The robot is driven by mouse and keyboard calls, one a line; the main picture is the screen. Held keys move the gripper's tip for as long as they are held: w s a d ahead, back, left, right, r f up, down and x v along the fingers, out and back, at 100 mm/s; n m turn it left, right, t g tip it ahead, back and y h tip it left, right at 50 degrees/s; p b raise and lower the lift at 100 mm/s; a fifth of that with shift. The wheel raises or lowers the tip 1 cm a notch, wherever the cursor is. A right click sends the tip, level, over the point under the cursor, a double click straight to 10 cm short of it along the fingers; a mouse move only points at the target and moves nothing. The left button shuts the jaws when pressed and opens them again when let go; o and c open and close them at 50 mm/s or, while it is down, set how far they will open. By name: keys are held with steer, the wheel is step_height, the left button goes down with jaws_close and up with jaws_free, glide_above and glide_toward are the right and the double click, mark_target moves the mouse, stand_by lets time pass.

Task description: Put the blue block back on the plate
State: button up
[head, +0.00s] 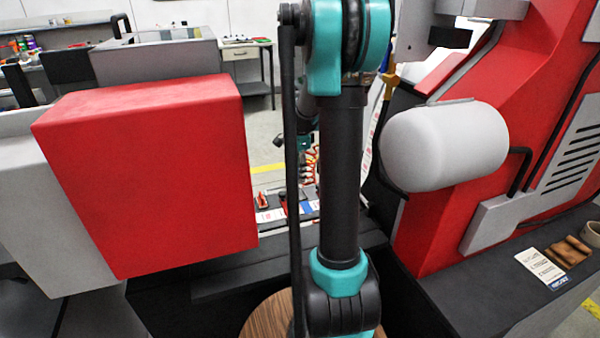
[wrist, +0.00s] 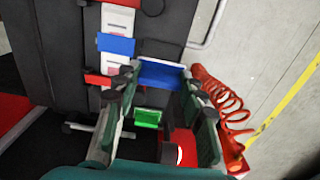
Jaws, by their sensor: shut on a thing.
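In the wrist view my gripper (wrist: 158,80) is closed with a blue block (wrist: 160,75) between its fingertips. The block spans the gap between the two green and grey fingers. A green block (wrist: 147,118) shows between the fingers, beyond them. I cannot make out for sure which surface is the plate. In the head view my arm covers the middle, and only a small part of my gripper (head: 305,145) shows beside it; the held block cannot be told apart there.
A white strip with a blue patch (wrist: 116,45) and red parts runs along a dark surface. A red coiled hose (wrist: 225,95) hangs close to the right finger. In the head view, a large red housing (head: 155,175) stands left and a white cylinder (head: 445,145) right.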

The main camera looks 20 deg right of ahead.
mark_target(299, 194)
steer(key=shift+w+a+f, duration=0.1)
steer(key=shift+f, duration=1.65)
steer(key=shift+f, duration=0.6)
steer(key=shift+f, duration=0.35)
steer(key=shift+f, duration=0.65)
steer(key=o, duration=1.2)
steer(key=shift+o, duration=0.2)
steer(key=shift+r, duration=0.1)
